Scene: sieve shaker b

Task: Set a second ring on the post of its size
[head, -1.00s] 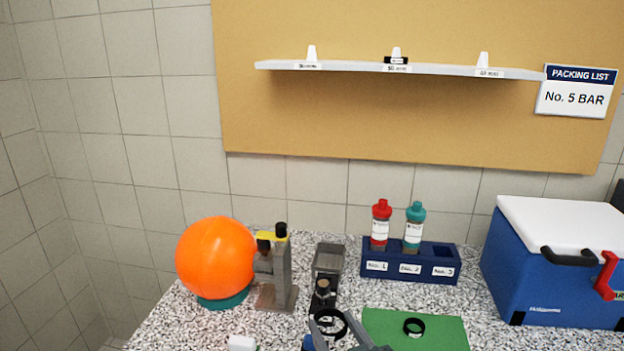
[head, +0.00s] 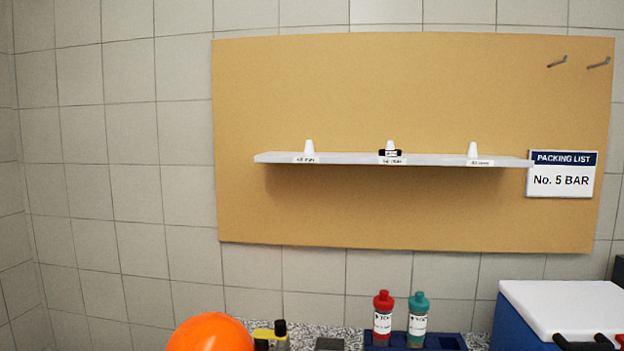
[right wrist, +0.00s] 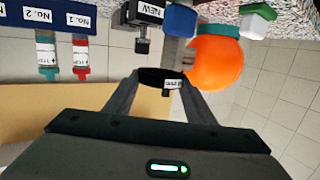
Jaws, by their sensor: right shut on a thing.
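My right gripper (right wrist: 161,88) is shut on a black ring (right wrist: 158,74) with a small white tag, in the right wrist view. The ring sits between the two fingertips, clear of any post. In the head view a white shelf (head: 345,160) carries three white posts: left (head: 309,147), middle (head: 391,145) and right (head: 473,149). A black ring (head: 382,153) sits around the base of the middle post. The left and right posts are bare. The size labels on the shelf's front edge are too small to read surely. My left gripper is not in view.
The shelf hangs on a tan board (head: 400,210) beside a packing list (head: 561,173). Below are an orange ball (head: 211,334), red-capped (head: 383,315) and teal-capped (head: 418,318) bottles, and a blue cooler with a white lid (head: 570,308). The space before the shelf is clear.

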